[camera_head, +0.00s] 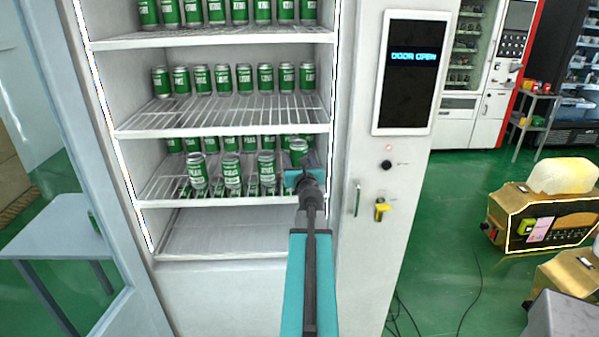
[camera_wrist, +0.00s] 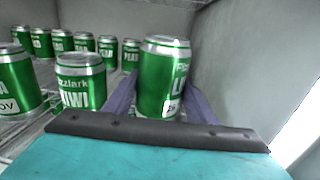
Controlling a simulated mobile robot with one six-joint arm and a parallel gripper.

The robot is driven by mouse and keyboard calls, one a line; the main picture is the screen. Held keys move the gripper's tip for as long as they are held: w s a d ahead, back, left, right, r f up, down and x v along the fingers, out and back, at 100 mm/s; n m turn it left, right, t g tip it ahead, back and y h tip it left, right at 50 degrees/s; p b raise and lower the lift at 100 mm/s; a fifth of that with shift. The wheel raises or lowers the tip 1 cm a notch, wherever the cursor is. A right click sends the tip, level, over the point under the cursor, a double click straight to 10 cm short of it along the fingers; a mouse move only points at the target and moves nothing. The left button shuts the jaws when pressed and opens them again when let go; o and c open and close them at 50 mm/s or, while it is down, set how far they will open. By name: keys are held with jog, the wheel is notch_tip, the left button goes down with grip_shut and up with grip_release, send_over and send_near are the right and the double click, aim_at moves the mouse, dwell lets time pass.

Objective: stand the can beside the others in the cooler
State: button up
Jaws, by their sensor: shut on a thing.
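My gripper (camera_wrist: 158,108) is inside the cooler at the right end of the third shelf down. Its two purple fingers are shut on a green can (camera_wrist: 163,80) with a silver top, upright between them. In the head view the held can (camera_head: 297,152) shows only in part above my gripper (camera_head: 300,170), which hides its lower side. In the wrist view a green can marked KIWI (camera_wrist: 80,85) stands just left of the held can, with a gap between. I cannot tell whether the held can touches the wire shelf (camera_head: 165,190).
Several more cans stand in a back row (camera_wrist: 107,48) on this shelf. The cooler's right wall (camera_wrist: 245,65) is close to my right finger. A wire shelf (camera_head: 220,117) with cans is above, and an empty bottom shelf (camera_head: 220,235) is below. The open glass door (camera_head: 75,190) is at left.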

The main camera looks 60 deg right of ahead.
jog(key=shift+f+b, duration=1.1)
jog(key=shift+f, duration=0.7)
jog(key=shift+f, duration=0.15)
jog(key=o, duration=1.5)
jog(key=shift+c, duration=0.2)
